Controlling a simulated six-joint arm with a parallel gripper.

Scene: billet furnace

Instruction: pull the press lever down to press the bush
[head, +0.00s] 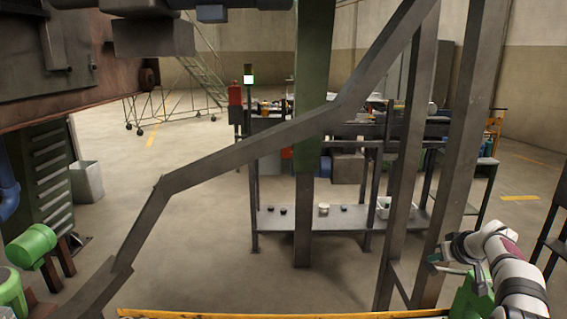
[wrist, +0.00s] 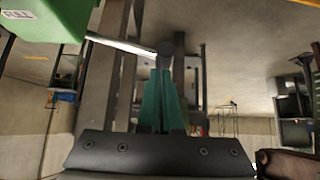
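The press is a green body (head: 472,298) at the lower right of the head view. Its green housing (wrist: 50,18), with a white label, fills the upper left of the wrist view. The press lever (wrist: 120,45) is a pale metal rod running from the housing to a dark round knob. My gripper (wrist: 165,75) has two teal fingers close together, their tips at the knob, and looks shut on it. In the head view my gripper (head: 437,260) is small beside the press and partly hidden by my arm. The bush is not visible.
Dark steel posts (head: 408,160) stand just left of my gripper in the head view. A workbench with a low shelf (head: 335,222) stands behind, holding small parts. A yellow edge (head: 250,313) runs along the bottom. Open floor lies at centre left.

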